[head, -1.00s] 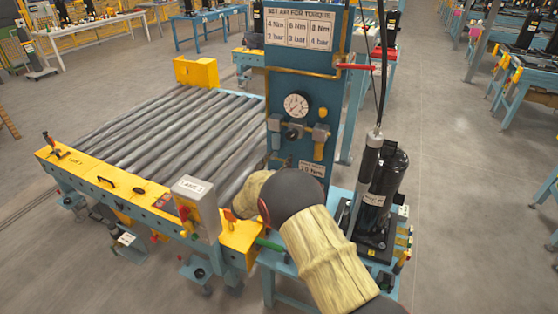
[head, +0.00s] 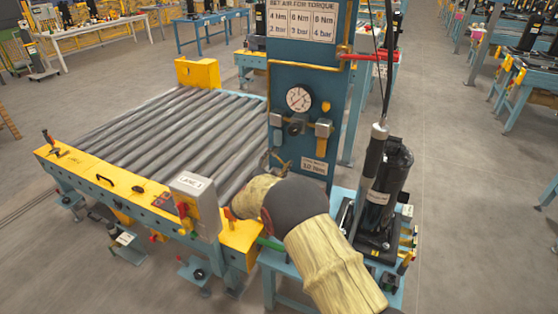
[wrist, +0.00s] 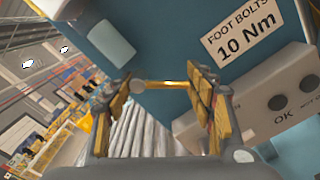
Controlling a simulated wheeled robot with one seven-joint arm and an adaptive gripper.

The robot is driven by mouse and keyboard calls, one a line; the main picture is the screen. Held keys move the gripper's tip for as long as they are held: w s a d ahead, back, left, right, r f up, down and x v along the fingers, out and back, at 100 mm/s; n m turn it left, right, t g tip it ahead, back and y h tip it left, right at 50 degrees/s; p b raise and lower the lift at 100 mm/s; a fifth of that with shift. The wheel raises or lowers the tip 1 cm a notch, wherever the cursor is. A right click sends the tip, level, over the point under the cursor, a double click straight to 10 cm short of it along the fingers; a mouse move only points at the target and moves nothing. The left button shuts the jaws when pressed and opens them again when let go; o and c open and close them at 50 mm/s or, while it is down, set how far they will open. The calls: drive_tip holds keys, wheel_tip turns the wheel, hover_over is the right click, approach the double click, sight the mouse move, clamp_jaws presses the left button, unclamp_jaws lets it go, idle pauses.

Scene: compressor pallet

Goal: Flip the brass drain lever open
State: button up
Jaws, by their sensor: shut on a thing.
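A slim brass lever (wrist: 165,84) with a rounded end runs across the wrist view, beside the lower part of the blue panel (head: 290,73). The lever's pivot and outlet cannot be made out clearly.
A "FOOT BOLTS 10 Nm" label (wrist: 243,35) and a grey box marked OK (wrist: 290,95) are close on the right in the wrist view. A roller conveyor (head: 165,135) lies left of the panel. A black tool (head: 385,190) stands at right.

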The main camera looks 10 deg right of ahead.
drive_tip(key=m, duration=0.2)
drive_tip(key=f+m, duration=0.1)
drive_tip(key=m, duration=0.2)
drive_tip(key=shift+w+f+m, duration=0.2)
drive_tip(key=shift+f+m, duration=0.1)
drive_tip(key=shift+m, duration=0.1)
drive_tip(key=shift+o, duration=0.2)
drive_tip(key=m, duration=0.2)
drive_tip(key=a+m, duration=0.1)
drive_tip(key=m, duration=0.1)
drive_tip(key=shift+w+f, duration=0.2)
drive_tip(key=shift+w, duration=0.05)
drive_tip(key=shift+f+m, duration=0.15)
drive_tip(key=shift+m, duration=0.25)
drive_tip(key=o, duration=1)
drive_tip(key=shift+w, duration=0.1)
drive_tip(key=shift+c, duration=0.2)
drive_tip(key=shift+d+r, duration=0.15)
drive_tip(key=shift+r, duration=0.2)
